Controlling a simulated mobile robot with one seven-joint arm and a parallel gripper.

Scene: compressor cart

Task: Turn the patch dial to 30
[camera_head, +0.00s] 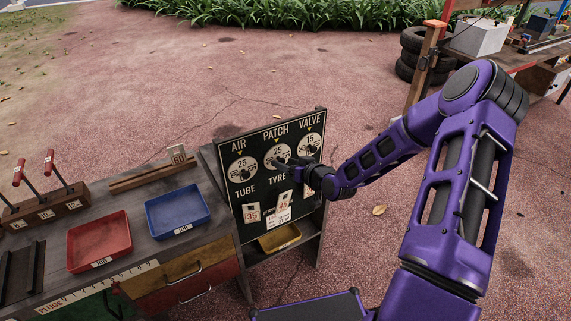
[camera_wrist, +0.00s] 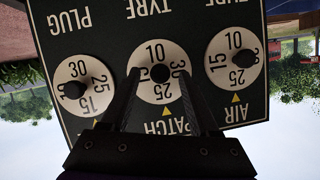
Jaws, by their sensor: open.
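The black dial board (camera_head: 262,204) stands upright at the right end of the bench. Its patch dial (camera_head: 277,155) is a white disc in the middle of the top row, with 25 at the yellow marker. The wrist view shows the board upside down, with the patch dial (camera_wrist: 158,92) in the centre and its 25 towards the marker. My gripper (camera_wrist: 159,80) is open, one finger on each side of the dark central knob (camera_wrist: 160,73). I cannot tell whether the fingers touch it.
The air dial (camera_head: 242,169) and valve dial (camera_head: 311,145) flank the patch dial closely. Number cards (camera_head: 252,213) hang below. A red tray (camera_head: 99,242) and a blue tray (camera_head: 177,211) sit on the bench to the left. Open ground lies behind the board.

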